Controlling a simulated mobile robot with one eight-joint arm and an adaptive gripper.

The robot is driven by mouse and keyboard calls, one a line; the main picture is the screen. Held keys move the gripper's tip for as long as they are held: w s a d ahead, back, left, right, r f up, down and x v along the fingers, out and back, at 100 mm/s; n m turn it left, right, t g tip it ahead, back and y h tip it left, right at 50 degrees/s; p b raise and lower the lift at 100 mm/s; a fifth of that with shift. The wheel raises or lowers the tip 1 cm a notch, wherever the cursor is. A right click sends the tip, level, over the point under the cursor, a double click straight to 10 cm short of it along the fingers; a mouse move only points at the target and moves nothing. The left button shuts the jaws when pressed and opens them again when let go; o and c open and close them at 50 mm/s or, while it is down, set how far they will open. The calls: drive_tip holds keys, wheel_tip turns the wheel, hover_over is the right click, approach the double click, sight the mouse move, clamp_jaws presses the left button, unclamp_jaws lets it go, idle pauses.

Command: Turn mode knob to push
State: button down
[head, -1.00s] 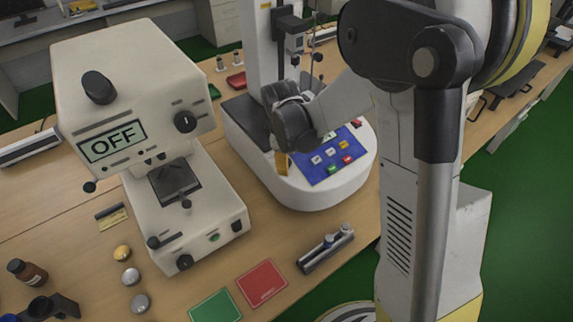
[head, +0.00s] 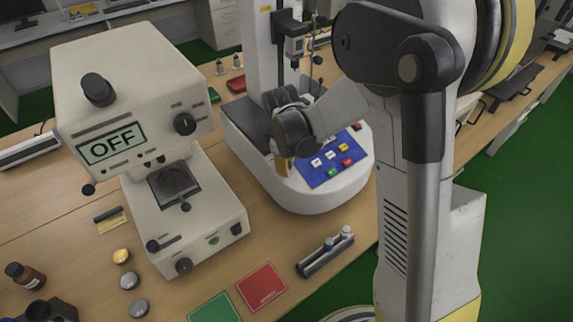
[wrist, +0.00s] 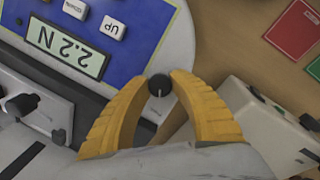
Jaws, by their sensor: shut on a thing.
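The mode knob (wrist: 159,85) is a small round dark knob with a pale pointer line, on the white base of the force tester (head: 325,197), beside its blue panel (head: 330,170). In the wrist view the pointer line lies roughly up-down in the picture. My gripper (wrist: 161,80) has its two yellow fingers closed around the knob, one on each side. In the head view my gripper (head: 283,166) is at the tester's front left edge, and its own wrist hides the knob. The tester display (wrist: 65,48) reads 2.2 N. Mode labels are not readable.
A beige instrument (head: 130,80) showing OFF stands to the left of the tester. A red mat (head: 262,287), a green mat (head: 215,308) and a small dark rack (head: 326,252) lie on the wooden bench in front. The tester's column (head: 262,45) rises behind my gripper.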

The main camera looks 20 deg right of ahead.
drive_tip(key=m+y, duration=0.1)
drive_tip(key=m, duration=0.4)
drive_tip(key=shift+m+g+b, duration=0.3)
drive_tip(key=shift+g+b, duration=0.05)
drive_tip(key=shift+g, duration=0.05)
drive_tip(key=m+y, duration=0.1)
drive_tip(key=m, duration=0.4)
drive_tip(key=shift+m, duration=0.4)
drive_tip(key=c, duration=1.1)
unclamp_jaws()
